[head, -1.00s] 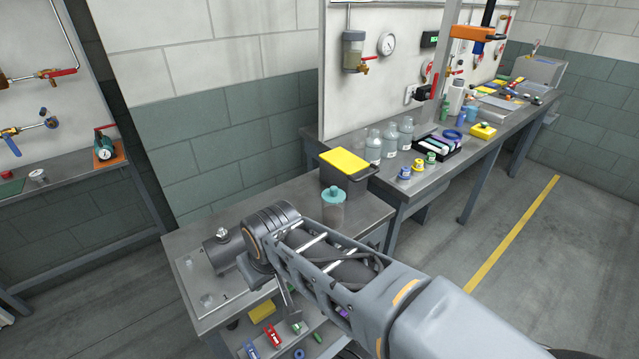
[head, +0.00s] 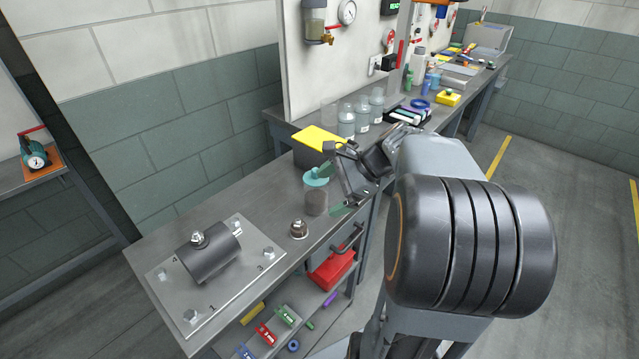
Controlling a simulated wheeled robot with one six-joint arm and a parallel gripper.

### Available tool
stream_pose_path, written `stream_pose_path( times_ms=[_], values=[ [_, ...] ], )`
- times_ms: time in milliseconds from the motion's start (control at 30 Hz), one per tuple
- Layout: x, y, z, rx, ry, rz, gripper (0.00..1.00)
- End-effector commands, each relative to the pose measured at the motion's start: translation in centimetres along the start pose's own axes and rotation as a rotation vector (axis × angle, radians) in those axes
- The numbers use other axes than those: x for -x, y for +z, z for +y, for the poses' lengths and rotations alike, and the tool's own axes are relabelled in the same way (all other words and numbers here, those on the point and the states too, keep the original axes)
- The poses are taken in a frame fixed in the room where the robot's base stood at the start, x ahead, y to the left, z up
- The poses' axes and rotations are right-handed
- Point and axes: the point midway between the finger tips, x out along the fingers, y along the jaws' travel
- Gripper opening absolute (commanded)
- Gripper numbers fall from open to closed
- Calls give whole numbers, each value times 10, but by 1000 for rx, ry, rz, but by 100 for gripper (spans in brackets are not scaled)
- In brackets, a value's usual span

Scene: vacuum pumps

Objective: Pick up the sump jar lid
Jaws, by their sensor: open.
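The sump jar lid (head: 314,180) is a teal disc with a small knob. It sits on top of the clear, dark-tinted sump jar (head: 316,203) on the near bench. My gripper (head: 340,192) is open just to the right of the jar and lid, with its jaws pointing toward them. One finger appears to reach over or beside the lid's knob, and another shows lower, near the jar's right side. I cannot tell whether either finger touches the lid.
A black bin with a yellow top (head: 318,139) stands right behind the jar. A grey pump cylinder (head: 209,254) on a numbered plate (head: 238,277) and a small metal fitting (head: 299,229) are in front. Glass bottles (head: 362,117) stand on the bench behind. The bench's left middle is clear.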

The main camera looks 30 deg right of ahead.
Motion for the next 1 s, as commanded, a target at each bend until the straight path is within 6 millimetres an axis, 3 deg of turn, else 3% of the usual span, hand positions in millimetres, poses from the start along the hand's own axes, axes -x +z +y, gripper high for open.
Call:
stream_pose_path(
  times_ms=[33, 100, 200, 300, 700, 1000],
  values=[
    [10, -21, -11, -136, -62, -62, 100],
    [26, -38, -26, -291, -137, -151, 100],
    [47, -58, -39, -442, -215, -253, 100],
    [56, -68, -47, -524, -258, -317, 100],
    [3, -56, -73, -557, -275, -347, 100],
    [-14, -52, -80, -558, -277, -344, 100]
  ],
)
